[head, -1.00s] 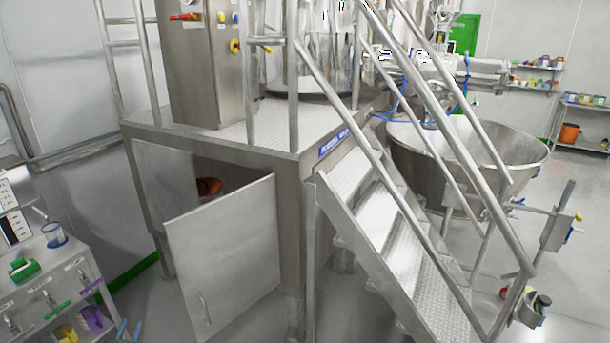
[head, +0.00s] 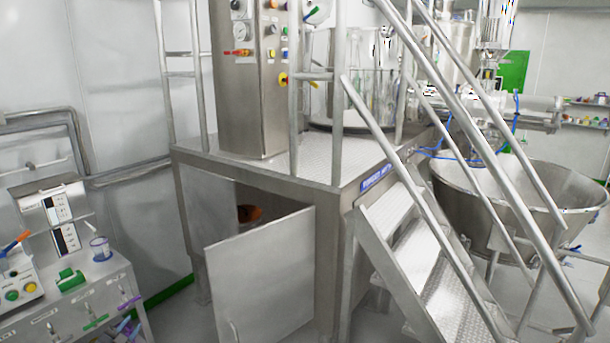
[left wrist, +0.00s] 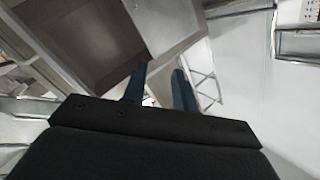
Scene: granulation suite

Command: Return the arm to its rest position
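Pale metal panels and rails lie beyond the fingers there. My right gripper is in neither view. The rest of the left arm is out of the head view.
Stairs (head: 420,265) and a large steel bowl (head: 510,205) stand right. A grey cart (head: 85,300) with tools stands left. Bare floor shows only in small patches.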

